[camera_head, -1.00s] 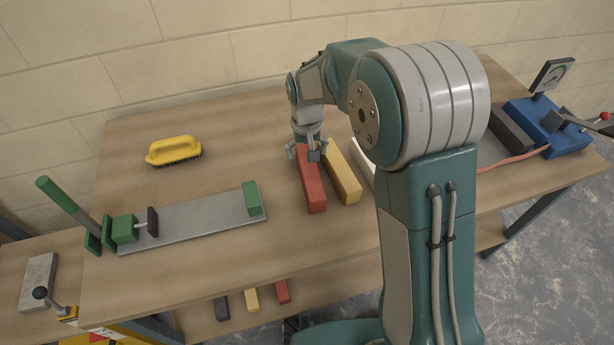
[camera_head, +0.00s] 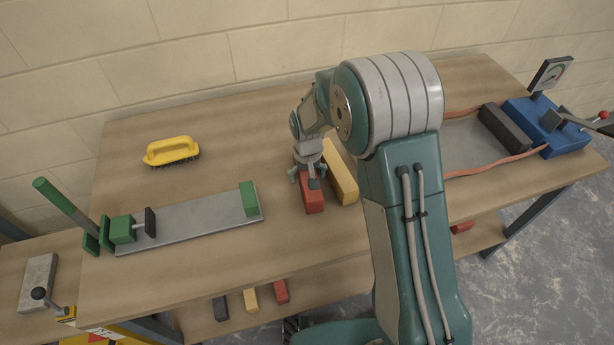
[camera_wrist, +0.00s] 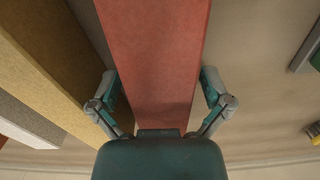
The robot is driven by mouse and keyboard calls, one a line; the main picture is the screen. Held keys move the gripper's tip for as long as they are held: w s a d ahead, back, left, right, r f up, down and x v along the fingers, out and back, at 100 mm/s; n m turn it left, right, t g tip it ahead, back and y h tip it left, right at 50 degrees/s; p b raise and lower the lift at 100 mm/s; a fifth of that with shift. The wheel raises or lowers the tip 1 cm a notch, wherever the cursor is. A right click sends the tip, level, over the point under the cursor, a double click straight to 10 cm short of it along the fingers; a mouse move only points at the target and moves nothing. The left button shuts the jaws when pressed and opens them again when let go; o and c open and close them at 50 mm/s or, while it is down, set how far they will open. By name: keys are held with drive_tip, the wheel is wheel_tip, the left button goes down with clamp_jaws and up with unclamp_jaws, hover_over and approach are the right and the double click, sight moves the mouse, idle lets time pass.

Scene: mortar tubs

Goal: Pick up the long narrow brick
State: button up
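A long red brick (camera_head: 313,203) lies on the workbench, its near end showing past my gripper in the head view. In the wrist view the red brick (camera_wrist: 155,50) runs down the middle of the picture. My gripper (camera_head: 308,177) is over the red brick. In the wrist view my gripper (camera_wrist: 161,92) is open, one finger on each side of the brick, with small gaps visible. A long yellow brick (camera_head: 343,182) lies just right of the red one; it also shows in the wrist view (camera_wrist: 50,55), at left. A pale brick (camera_wrist: 28,122) is beyond it.
A yellow-handled brush (camera_head: 172,151) and a grey plate with a green clamp (camera_head: 190,220) are on the bench's left. A dark block (camera_head: 505,127) and a blue gauge device (camera_head: 545,128) stand at the right. Smaller bricks (camera_head: 250,300) lie on the lower shelf.

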drive_tip(key=c, duration=1.1)
